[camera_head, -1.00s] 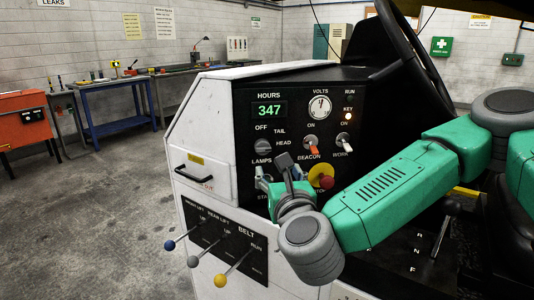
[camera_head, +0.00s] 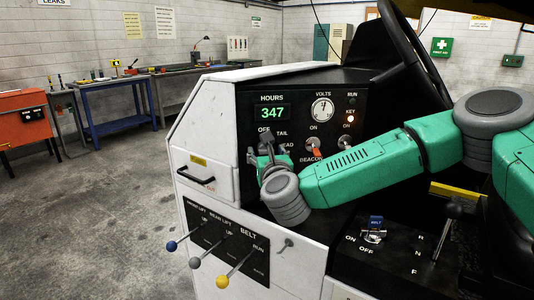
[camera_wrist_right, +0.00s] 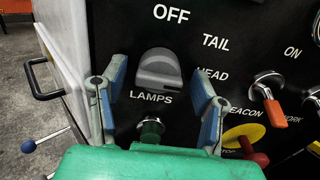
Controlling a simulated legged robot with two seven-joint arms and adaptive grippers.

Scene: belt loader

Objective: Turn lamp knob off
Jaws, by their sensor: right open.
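The grey lamp knob (camera_wrist_right: 158,75) sits on the black dash panel above the word LAMPS, with OFF, TAIL and HEAD printed around it. Its raised grip lies roughly crosswise in the wrist view; I cannot tell for certain which label it points to. My right gripper (camera_wrist_right: 160,84) is open, with one blue-padded finger on each side of the knob and gaps between pads and knob. In the head view my right gripper (camera_head: 265,150) is in front of the panel and hides most of the knob. My left gripper is not in view.
The orange beacon switch (camera_head: 314,150) and the work switch (camera_head: 345,141) are right of the knob. A yellow disc with a red stop button (camera_wrist_right: 250,145) is lower right. A green-topped plunger (camera_wrist_right: 151,130) is just below the knob.

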